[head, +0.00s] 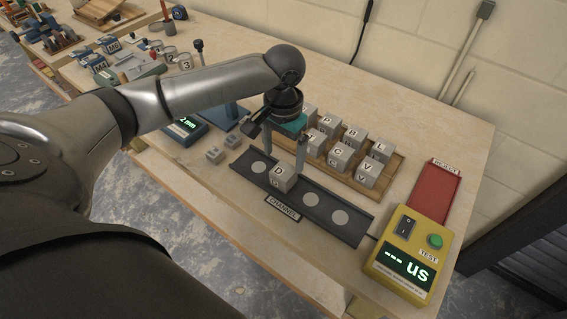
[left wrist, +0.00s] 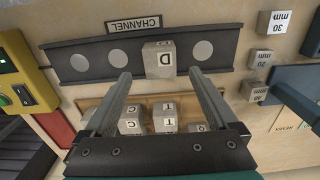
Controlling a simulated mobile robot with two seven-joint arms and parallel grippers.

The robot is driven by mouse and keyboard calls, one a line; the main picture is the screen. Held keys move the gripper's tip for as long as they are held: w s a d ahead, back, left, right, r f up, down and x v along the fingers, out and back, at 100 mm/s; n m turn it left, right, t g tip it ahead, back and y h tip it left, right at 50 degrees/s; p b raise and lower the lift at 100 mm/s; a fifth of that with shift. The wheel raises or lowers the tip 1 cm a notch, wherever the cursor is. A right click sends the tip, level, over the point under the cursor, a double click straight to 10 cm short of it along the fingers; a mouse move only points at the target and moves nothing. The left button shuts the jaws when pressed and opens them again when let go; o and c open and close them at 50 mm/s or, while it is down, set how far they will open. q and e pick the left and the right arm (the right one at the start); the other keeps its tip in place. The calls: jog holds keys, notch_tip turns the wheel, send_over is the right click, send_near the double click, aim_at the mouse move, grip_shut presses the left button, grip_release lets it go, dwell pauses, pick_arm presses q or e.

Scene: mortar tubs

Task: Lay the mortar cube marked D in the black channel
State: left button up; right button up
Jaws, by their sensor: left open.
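The grey mortar cube marked D (head: 281,180) stands in the black channel (head: 345,229), between pale round spots on the channel floor. It also shows in the left wrist view (left wrist: 158,62), resting in the channel. My left gripper (head: 284,170) is open, its fingers pointing down on either side of cube D. In the left wrist view the fingertips (left wrist: 159,77) are spread wider than the cube, with a gap showing on both sides. The exact height of the fingertips beside the cube is hard to tell. My right gripper is not in view.
A wooden tray (head: 388,192) holds several lettered cubes behind the channel. Small grey blocks (head: 214,155) and a blue device (head: 184,128) lie to the left.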

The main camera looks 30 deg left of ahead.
aim_at(284, 171)
pick_arm(q)
notch_tip(284, 171, up, 5)
jog(key=shift+f+p, duration=0.1)
jog(key=shift+p, duration=0.3)
